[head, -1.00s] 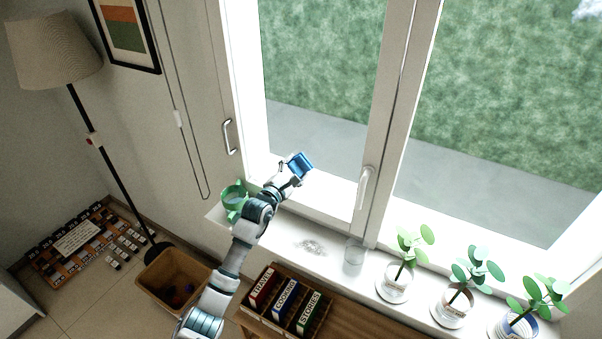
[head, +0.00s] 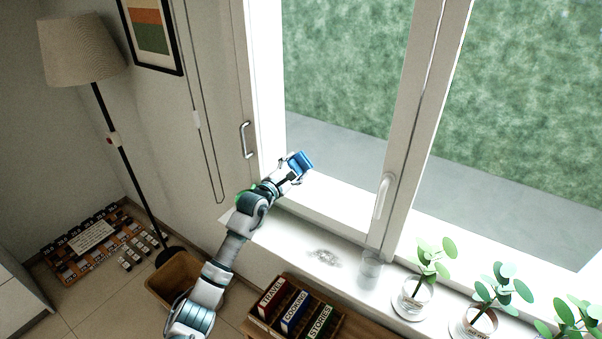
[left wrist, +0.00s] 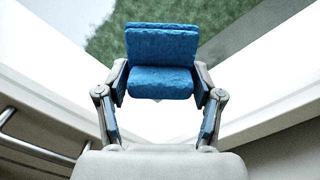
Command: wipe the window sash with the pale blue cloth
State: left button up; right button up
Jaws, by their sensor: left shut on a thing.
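My left gripper (head: 295,168) is shut on the blue cloth (head: 301,160), a folded pad that looks mid-blue. In the left wrist view the cloth (left wrist: 161,62) sits between the two fingers of the gripper (left wrist: 160,88). The white window sash (head: 336,204) frames the left pane. The gripper is in front of the sash's lower left part; I cannot tell whether the cloth touches it. The sash's white bars also show on both sides in the left wrist view (left wrist: 60,75). My right gripper is not in view.
A green mug (head: 241,193) is mostly hidden behind my left arm. On the sill are a grey smudge (head: 324,257), a clear glass (head: 370,270) and several potted plants (head: 413,297). A handle (head: 382,196) juts from the window. A box of books (head: 268,324) stands below.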

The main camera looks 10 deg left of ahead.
pick_arm(q)
jog(key=shift+w+a+f+b, duration=0.1)
jog(key=shift+w+a+b, duration=0.1)
jog(key=shift+a, duration=0.3)
jog(key=shift+w+a+b, duration=0.15)
jog(key=shift+a+b, duration=0.05)
jog(key=shift+a, duration=0.3)
jog(key=shift+s, duration=0.1)
jog(key=shift+p+v, duration=1.65)
jog(key=shift+v, duration=1.3)
